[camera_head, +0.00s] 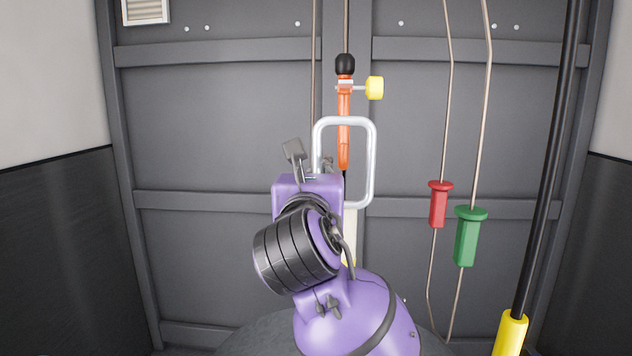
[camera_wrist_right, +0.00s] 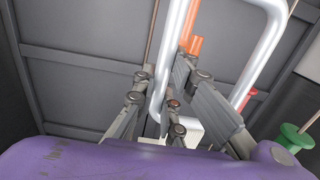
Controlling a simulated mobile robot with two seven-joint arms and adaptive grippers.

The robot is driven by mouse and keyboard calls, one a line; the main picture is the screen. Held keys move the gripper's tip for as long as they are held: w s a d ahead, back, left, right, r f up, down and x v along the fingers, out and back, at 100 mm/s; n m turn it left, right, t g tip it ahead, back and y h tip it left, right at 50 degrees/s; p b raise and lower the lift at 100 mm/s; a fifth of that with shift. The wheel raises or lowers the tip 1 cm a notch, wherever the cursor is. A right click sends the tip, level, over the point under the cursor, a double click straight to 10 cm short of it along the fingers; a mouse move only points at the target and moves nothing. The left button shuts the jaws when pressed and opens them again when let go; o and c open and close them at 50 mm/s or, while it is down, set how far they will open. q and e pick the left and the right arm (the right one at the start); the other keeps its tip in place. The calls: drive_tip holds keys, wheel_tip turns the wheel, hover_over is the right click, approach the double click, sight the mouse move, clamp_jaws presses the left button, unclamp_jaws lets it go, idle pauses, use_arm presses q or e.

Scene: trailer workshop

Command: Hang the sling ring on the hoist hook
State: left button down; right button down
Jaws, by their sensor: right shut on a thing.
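The sling ring (camera_head: 371,165) is a silver, rounded rectangular loop, upright in the head view. My right gripper (camera_head: 313,168) is shut on its left side. In the right wrist view the ring (camera_wrist_right: 262,62) rises from between the fingers of the gripper (camera_wrist_right: 164,84). The hoist hook (camera_head: 344,140) is an orange piece under a black ball, with a yellow knob at its right. It hangs from a cable and lines up with the ring's opening. I cannot tell whether the ring is around it or only in front. My left gripper is not in view.
A red handle (camera_head: 438,205) and a green handle (camera_head: 467,237) hang on cables at the right. A black pole with a yellow lower part (camera_head: 510,333) leans further right. A grey panelled wall (camera_head: 220,120) stands behind. A pale piece (camera_head: 350,225) shows below the ring.

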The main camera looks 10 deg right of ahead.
drive_tip(key=shift+x, duration=6)
wheel_tip(320, 180, down, 7)
drive_tip(key=shift+f, duration=0.15)
drive_tip(key=c, duration=1.8)
unclamp_jaws()
drive_tip(key=shift+o, duration=0.4)
drive_tip(key=shift+f, duration=0.15)
drive_tip(key=shift+s, duration=0.1)
